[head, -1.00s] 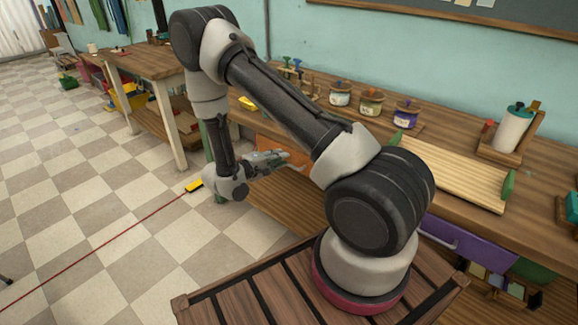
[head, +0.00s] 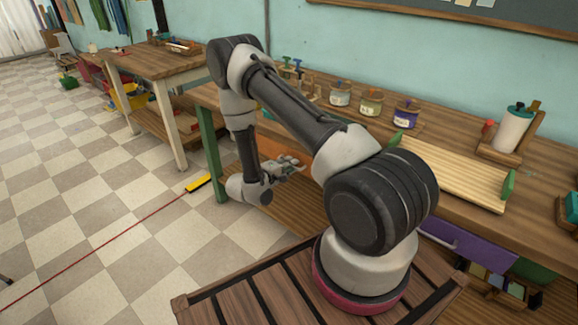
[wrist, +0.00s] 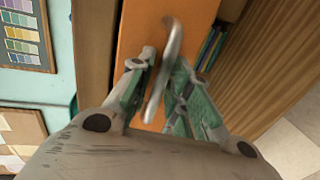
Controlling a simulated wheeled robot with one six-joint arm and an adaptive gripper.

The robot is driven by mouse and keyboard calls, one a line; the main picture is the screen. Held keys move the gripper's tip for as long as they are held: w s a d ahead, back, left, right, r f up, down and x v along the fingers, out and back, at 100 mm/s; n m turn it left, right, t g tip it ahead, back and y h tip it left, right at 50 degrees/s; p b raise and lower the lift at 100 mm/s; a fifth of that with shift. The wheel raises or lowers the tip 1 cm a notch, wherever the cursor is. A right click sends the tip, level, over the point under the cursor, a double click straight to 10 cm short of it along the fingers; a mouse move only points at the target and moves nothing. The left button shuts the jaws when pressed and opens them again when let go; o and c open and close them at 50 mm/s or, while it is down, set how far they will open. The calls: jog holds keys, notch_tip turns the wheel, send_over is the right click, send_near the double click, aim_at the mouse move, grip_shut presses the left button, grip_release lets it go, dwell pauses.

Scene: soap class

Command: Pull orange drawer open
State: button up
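The orange drawer (head: 282,148) is under the worktop in the head view, partly hidden by my arm. Its orange front (wrist: 180,10) fills the upper middle of the wrist view. A grey metal handle (wrist: 170,50) stands out from it and looks slanted in that view. My gripper (wrist: 166,62) is open, with one finger on each side of the handle. A gap shows between the fingers, and I cannot tell whether either touches the handle. In the head view my gripper (head: 298,166) is close to the drawer front. The drawer looks shut, but its edges are largely hidden.
A purple drawer (head: 455,243) is farther right under the same bench (head: 440,125). Paint jars (head: 371,101) and a ridged wooden board (head: 455,178) stand on top. A green bench leg (head: 211,155) is left of my gripper. Checkered floor at left is largely clear.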

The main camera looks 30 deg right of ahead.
jog(key=shift+c, duration=0.3)
grip_shut()
jog(key=shift+a, duration=0.1)
jog(key=f+v, duration=0.2)
jog(key=v, duration=1.1)
jog(key=a+f+v, duration=0.1)
jog(key=f+v, duration=0.2)
jog(key=v, duration=1)
jog(key=shift+s+a+f, duration=0.25)
jog(key=shift+o, duration=0.3)
grip_release()
jog(key=v, duration=1.2)
